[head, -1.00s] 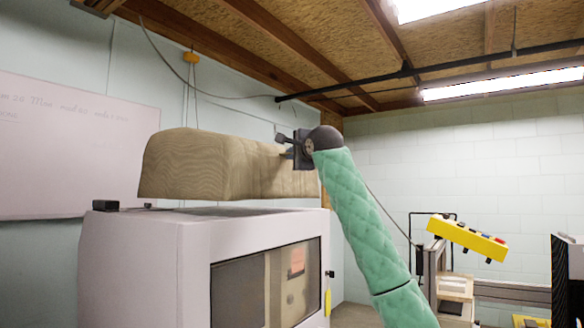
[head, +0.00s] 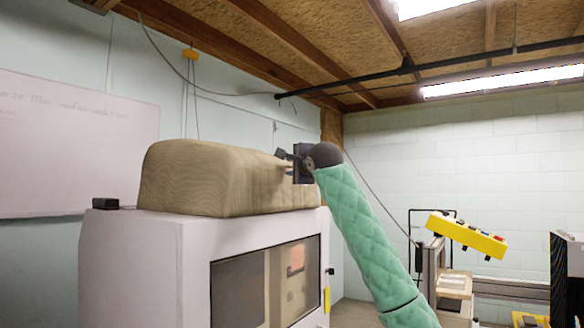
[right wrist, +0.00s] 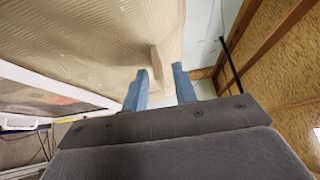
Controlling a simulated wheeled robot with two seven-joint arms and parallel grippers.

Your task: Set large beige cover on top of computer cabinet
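The large beige cover (head: 195,180) sits on top of the white computer cabinet (head: 140,260), with its lower edge at the cabinet's top surface. Its right end is at my right gripper (head: 284,163). In the right wrist view, the blue fingers of my right gripper (right wrist: 160,78) stand a little apart with a fold of the cover (right wrist: 110,35) between them, and they appear closed on it. The cover's far side is hidden. My left gripper is not in view.
A small black block (head: 105,203) lies on the cabinet's top left corner. A tilted yellow control box (head: 466,236) stands to the right beyond my arm. A whiteboard (head: 70,145) hangs on the left wall. The space above the cover is clear.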

